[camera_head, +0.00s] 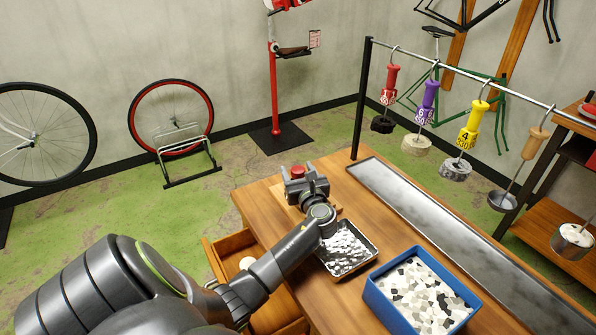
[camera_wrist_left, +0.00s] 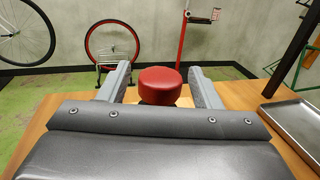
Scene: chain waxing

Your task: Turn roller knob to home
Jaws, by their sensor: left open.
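The roller knob (camera_wrist_left: 160,83) is a red round knob. In the left wrist view it stands between the two fingers of my left gripper (camera_wrist_left: 160,90), with a gap showing on each side. In the head view the red knob (camera_head: 297,170) shows at the table's far left corner, at my left gripper (camera_head: 298,180). The left gripper is open around the knob. What the knob is mounted on is mostly hidden by the gripper. My right gripper is not in view.
Several handled tools hang from a rail (camera_head: 450,72) above. An open drawer (camera_head: 232,240) juts out at the table's left.

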